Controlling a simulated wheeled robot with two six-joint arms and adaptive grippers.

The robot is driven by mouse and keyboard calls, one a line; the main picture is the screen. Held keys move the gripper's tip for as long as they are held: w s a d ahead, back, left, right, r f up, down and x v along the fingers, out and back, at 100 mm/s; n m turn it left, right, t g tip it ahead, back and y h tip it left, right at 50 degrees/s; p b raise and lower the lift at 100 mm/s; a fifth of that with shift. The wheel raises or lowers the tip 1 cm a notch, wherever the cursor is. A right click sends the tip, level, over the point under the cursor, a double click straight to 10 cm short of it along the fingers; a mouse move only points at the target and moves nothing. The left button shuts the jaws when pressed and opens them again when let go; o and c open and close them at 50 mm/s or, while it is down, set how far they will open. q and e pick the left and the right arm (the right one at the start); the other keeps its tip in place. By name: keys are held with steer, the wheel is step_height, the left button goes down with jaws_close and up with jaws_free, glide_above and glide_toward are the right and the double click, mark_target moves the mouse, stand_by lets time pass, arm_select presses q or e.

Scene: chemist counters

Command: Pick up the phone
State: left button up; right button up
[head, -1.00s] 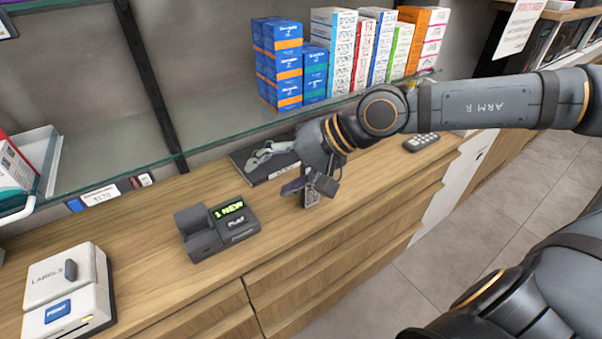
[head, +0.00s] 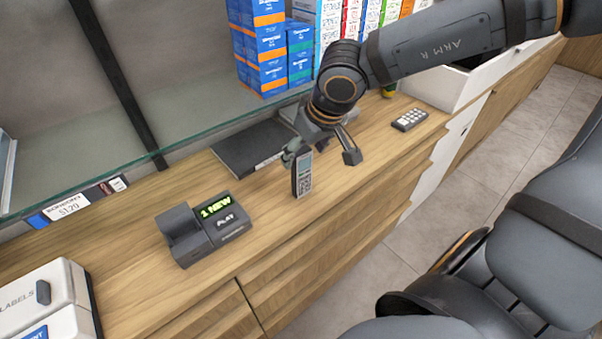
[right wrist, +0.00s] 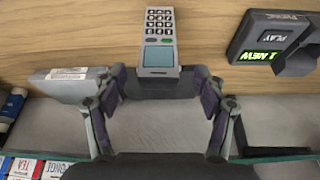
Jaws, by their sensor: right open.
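The phone (head: 303,174) is a slim dark handset with a pale keypad and a small screen. It stands upright on the wooden counter. It also shows at the top middle of the right wrist view (right wrist: 159,38), beyond the fingers. My right gripper (head: 322,153) is open, with its fingers spread just behind and right of the phone in the head view. In the right wrist view the phone lines up with the gap between the fingertips (right wrist: 163,84). I cannot tell whether a finger touches it. My left gripper is not in view.
A grey message machine (head: 205,230) stands left of the phone. A dark flat box (head: 252,146) lies behind it. A keypad device (head: 410,119) lies to the right. A glass shelf (head: 120,160) with medicine boxes overhangs the back. The label printer (head: 45,300) is front left.

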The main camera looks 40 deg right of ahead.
mark_target(301, 161)
steer(key=x, duration=0.4)
steer(key=shift+d+f+b, duration=0.15)
steer(key=shift+f+b, duration=0.05)
steer(key=shift+b, duration=0.1)
steer(key=shift+w+f, duration=0.15)
steer(key=shift+f, duration=0.05)
steer(key=shift+r, duration=0.1)
steer(key=shift+c, duration=0.8)
steer(key=c, duration=1.2)
steer(key=shift+o, duration=0.2)
steer(key=shift+r, duration=0.1)
